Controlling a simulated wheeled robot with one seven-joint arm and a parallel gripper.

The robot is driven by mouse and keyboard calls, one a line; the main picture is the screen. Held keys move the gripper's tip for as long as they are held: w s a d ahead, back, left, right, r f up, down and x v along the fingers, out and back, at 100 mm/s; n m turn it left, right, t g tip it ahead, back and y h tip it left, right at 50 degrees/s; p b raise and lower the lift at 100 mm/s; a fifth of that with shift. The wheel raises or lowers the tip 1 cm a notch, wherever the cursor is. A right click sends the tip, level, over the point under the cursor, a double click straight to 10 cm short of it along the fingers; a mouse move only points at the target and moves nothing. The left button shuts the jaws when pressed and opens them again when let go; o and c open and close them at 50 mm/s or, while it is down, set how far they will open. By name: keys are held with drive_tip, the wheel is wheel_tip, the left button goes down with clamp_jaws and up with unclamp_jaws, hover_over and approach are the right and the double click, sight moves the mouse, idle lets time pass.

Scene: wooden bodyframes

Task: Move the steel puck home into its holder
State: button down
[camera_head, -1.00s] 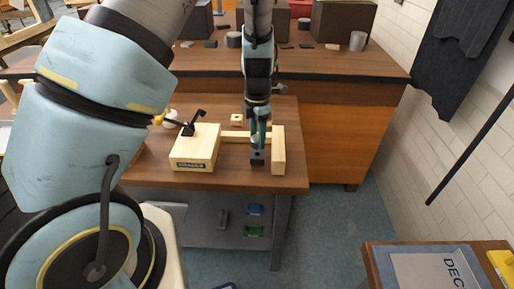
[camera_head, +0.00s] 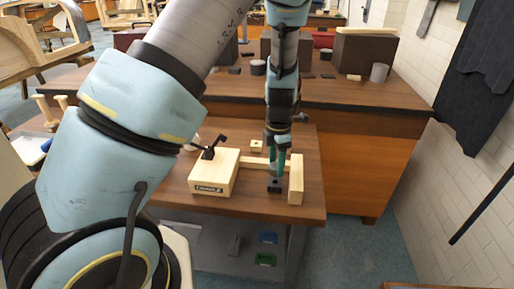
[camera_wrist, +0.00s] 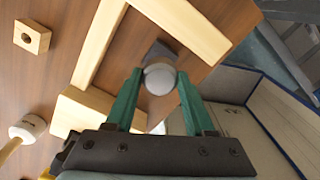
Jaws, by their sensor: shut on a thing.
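The steel puck (camera_wrist: 160,79) is a round, pale silver piece between the green fingers of my gripper (camera_wrist: 160,72) in the wrist view. My gripper (camera_head: 277,168) is shut on it, over the right part of the table in the head view. Just past the puck is a small dark grey block (camera_wrist: 163,52), also in the head view (camera_head: 275,187). Whether the puck touches this block I cannot tell. A small wooden square with a dark hole (camera_wrist: 32,38) lies apart, also in the head view (camera_head: 257,146). Which of these is the holder is unclear.
A wooden frame has a large labelled block (camera_head: 213,180) with a black lever (camera_head: 213,147), and an upright end block (camera_head: 296,180); the dark block is between them. A white-headed tool (camera_wrist: 27,128) lies nearby. The table's right edge is close.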

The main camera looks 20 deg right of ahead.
drive_tip(key=w, duration=0.3)
drive_tip(key=w+d+r, duration=0.1)
drive_tip(key=w, duration=0.2)
drive_tip(key=w+d, duration=0.1)
drive_tip(key=w, duration=0.2)
drive_tip(key=shift+w+d+r, duration=0.15)
drive_tip(key=shift+w+r, duration=0.1)
drive_tip(key=shift+w, duration=0.1)
wheel_tip(320, 180, up, 3)
hover_over(256, 146)
drive_tip(key=w+d, duration=0.1)
drive_tip(key=shift+w+a+r, duration=0.2)
drive_tip(key=shift+w+r, duration=0.1)
drive_tip(key=shift+w, duration=0.05)
drive_tip(key=shift+f+b, duration=1.45)
drive_tip(key=shift+f, duration=1.5)
drive_tip(key=shift+f+b, duration=0.65)
drive_tip(key=shift+f, duration=1)
drive_tip(key=shift+c, duration=0.9)
unclamp_jaws()
